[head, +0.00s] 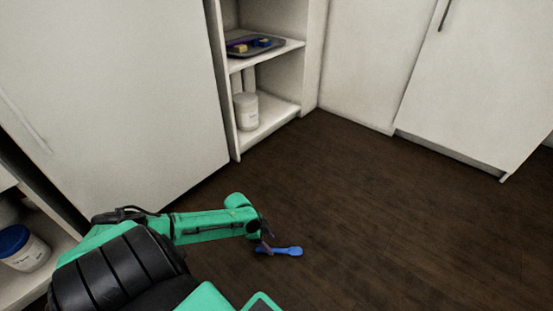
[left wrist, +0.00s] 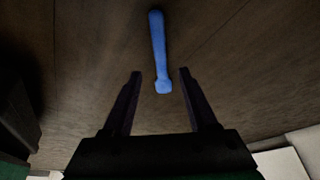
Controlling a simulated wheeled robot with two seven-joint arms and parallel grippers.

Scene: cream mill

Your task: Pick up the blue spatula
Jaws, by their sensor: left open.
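The blue spatula (head: 284,251) lies on the dark wood floor in the head view, just right of my left gripper (head: 265,241). In the left wrist view the spatula (left wrist: 159,52) runs up the middle of the picture. Its wider near end shows between the fingertips of my left gripper (left wrist: 159,74). The two fingers are apart on either side of it, with a gap to each. I cannot tell how high the fingers are above the floor. My right gripper is not in view.
A white shelf unit (head: 268,119) stands at the back, with a dark tray (head: 272,51) of small items above a white jar (head: 246,111). White cabinets stand left and right. A blue-lidded jar (head: 25,252) is at far left. The floor (head: 370,220) to the right is clear.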

